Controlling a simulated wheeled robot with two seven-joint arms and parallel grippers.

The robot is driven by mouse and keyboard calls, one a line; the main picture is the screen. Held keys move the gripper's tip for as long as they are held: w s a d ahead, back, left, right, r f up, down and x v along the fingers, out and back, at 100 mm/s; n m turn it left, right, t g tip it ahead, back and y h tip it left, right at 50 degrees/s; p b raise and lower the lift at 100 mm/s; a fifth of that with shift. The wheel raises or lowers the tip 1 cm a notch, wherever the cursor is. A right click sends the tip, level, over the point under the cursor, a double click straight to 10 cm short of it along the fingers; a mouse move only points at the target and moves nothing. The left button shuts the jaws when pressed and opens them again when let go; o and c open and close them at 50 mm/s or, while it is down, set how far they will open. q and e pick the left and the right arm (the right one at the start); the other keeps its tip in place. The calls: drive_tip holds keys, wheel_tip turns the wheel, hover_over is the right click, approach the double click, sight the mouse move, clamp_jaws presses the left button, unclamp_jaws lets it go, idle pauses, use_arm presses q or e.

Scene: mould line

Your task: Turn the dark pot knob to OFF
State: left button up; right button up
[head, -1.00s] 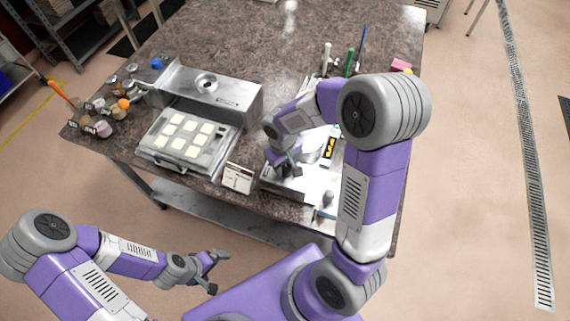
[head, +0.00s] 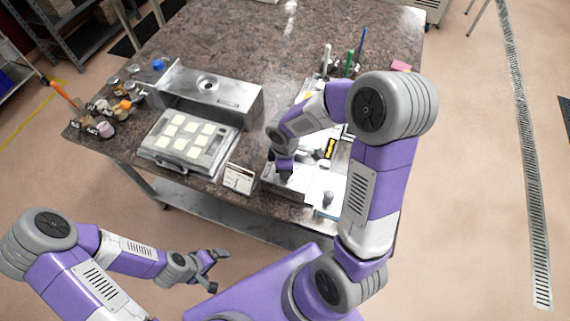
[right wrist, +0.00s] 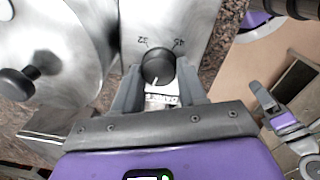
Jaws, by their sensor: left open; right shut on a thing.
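The dark pot knob (right wrist: 158,66) is a round black knob with a white pointer line, on a metal panel (right wrist: 148,18) marked 32 and 45. The pointer points toward the bottom of the right wrist view, slightly left. My right gripper (right wrist: 158,80) is shut on this knob, one finger on each side. In the head view my right gripper (head: 284,172) is over the left part of the metal unit (head: 290,190), and the knob is hidden there. My left gripper (head: 216,270) is open and empty, off the table's front edge.
A round metal lid with a black handle (right wrist: 17,82) is close to the left of the knob. A small sign (head: 239,178) stands left of the unit. A tray of pale squares (head: 190,140) and small jars (head: 103,128) are further left.

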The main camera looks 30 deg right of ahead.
drive_tip(key=shift+n+p, duration=0.5)
drive_tip(key=shift+n, duration=1.1)
drive_tip(key=o, duration=1)
drive_tip(key=shift+o, duration=0.2)
drive_tip(key=r, duration=0.3)
drive_tip(key=r+p, duration=0.1)
drive_tip(key=r, duration=0.3)
drive_tip(key=shift+s+r, duration=0.2)
drive_tip(key=shift+r, duration=0.1)
